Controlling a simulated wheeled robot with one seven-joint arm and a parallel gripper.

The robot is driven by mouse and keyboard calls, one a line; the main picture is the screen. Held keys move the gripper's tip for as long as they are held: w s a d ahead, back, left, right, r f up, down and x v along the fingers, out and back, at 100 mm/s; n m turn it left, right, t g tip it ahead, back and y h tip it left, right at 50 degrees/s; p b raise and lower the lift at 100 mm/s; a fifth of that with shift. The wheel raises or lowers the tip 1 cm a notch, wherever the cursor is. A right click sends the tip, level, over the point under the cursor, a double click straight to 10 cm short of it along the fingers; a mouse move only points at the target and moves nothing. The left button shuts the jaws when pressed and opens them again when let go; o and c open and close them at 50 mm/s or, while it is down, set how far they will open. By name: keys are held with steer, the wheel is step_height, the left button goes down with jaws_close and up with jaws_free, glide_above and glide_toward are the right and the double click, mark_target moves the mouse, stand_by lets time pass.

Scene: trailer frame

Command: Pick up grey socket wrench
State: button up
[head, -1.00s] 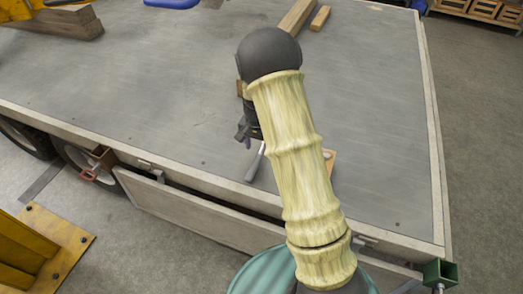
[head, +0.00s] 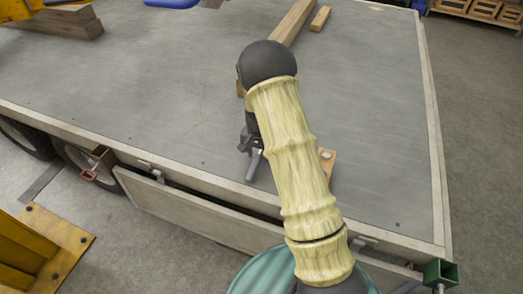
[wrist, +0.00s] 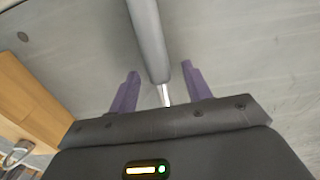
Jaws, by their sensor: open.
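The grey socket wrench lies on the grey trailer deck near its front edge; its handle (head: 255,166) shows just below my gripper in the head view. In the wrist view its grey handle (wrist: 149,38) runs down from the top edge to a shiny metal shaft, between my fingers. My gripper (wrist: 163,80) is open, with one dark purple finger on each side of the wrench. The wrench's head end is hidden behind the gripper body. In the head view my gripper (head: 247,146) is partly hidden by my arm.
A wooden block (head: 329,172) lies right of the wrench, partly behind my arm; a wooden piece (wrist: 32,98) shows at left in the wrist view. Long timber (head: 291,22) and a small block (head: 320,18) lie farther back. The deck left of my gripper is clear.

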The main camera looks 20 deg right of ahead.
mark_target(259, 154)
jaws_close()
steer(key=shift+r, duration=0.1)
step_height(259, 154, up, 10)
stand_by(0.6)
